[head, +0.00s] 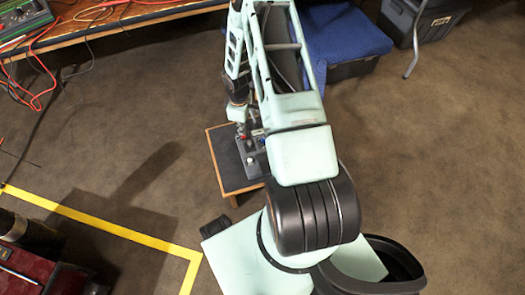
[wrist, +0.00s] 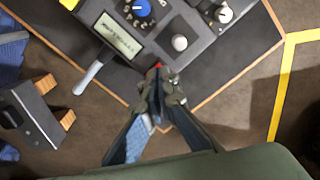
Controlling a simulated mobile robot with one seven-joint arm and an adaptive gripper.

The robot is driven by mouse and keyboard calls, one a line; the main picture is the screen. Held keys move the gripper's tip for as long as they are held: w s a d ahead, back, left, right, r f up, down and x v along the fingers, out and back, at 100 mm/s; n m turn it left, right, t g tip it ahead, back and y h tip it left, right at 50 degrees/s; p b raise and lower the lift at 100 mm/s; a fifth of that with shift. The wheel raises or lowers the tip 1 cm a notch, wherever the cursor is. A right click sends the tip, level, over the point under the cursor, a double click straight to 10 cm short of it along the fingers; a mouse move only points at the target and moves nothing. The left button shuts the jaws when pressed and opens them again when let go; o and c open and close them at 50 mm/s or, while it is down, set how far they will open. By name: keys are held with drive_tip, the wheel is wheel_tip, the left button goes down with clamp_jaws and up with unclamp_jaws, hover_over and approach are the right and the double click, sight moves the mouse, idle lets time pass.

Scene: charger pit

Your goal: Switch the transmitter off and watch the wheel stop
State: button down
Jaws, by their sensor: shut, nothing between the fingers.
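The transmitter (wrist: 198,45) is a dark grey box with a blue knob (wrist: 137,10), a small lit display (wrist: 118,36), a round pale knob (wrist: 180,42) and a white-tipped stick (wrist: 224,14). In the head view the transmitter (head: 257,166) lies on a small dark table (head: 231,179), partly covered by my arm. My gripper (wrist: 160,82) is shut and empty, its tips at the transmitter's near edge. A small red part (wrist: 157,66) shows just beyond the tips; I cannot tell whether they touch. I cannot make out a wheel clearly.
A silver lever-like piece (wrist: 88,78) sticks out beside the transmitter. A dark object with wooden blocks (wrist: 38,112) is at lower left in the wrist view. A cable-strewn bench (head: 110,22) stands at the back left. Yellow tape (head: 110,228) marks the open floor.

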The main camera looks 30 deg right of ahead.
drive_tip(key=shift+f+b, duration=0.85)
drive_tip(key=shift+f, duration=0.2)
idle(0.7)
drive_tip(key=shift+r+p, duration=2.45)
drive_tip(key=shift+r, duration=1.1)
